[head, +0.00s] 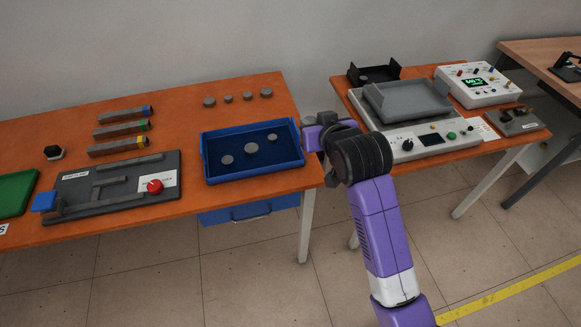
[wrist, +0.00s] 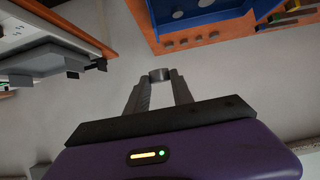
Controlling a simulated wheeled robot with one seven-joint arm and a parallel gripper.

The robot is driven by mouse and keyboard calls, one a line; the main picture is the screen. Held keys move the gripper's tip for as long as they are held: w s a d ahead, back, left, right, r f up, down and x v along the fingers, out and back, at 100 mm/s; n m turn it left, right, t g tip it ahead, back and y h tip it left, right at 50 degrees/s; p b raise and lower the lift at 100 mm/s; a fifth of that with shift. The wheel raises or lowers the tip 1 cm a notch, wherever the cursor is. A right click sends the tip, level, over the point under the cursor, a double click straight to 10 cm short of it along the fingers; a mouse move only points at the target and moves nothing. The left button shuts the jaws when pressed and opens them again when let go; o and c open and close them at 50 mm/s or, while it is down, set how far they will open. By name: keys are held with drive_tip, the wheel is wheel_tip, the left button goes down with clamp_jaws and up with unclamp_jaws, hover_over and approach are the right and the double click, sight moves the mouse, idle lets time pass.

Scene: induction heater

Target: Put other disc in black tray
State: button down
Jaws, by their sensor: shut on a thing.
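My gripper (wrist: 160,82) is shut on a small grey disc (wrist: 159,75), held between its fingertips in the wrist view. In the head view my arm's end is between the two tables, in the air, and the held disc cannot be made out there. The black tray (head: 390,70) stands at the back left of the right-hand table, to the right of and beyond my arm's end. One grey disc (head: 365,79) lies in it. A blue tray (head: 214,176) on the left table holds several grey discs (head: 250,149).
Several more discs (head: 228,99) lie behind the blue tray. A grey open tray (head: 405,108) sits on the heater unit (head: 402,145), just in front of the black tray. A white meter box (head: 478,88) stands to its right. A floor gap separates the tables.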

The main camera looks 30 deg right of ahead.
wheel_tip(320, 180, down, 19)
drive_tip(key=shift+d+r, duration=0.1)
idle(0.3)
drive_tip(key=c, duration=1.1)
unclamp_jaws()
drive_tip(key=shift+f, duration=0.2)
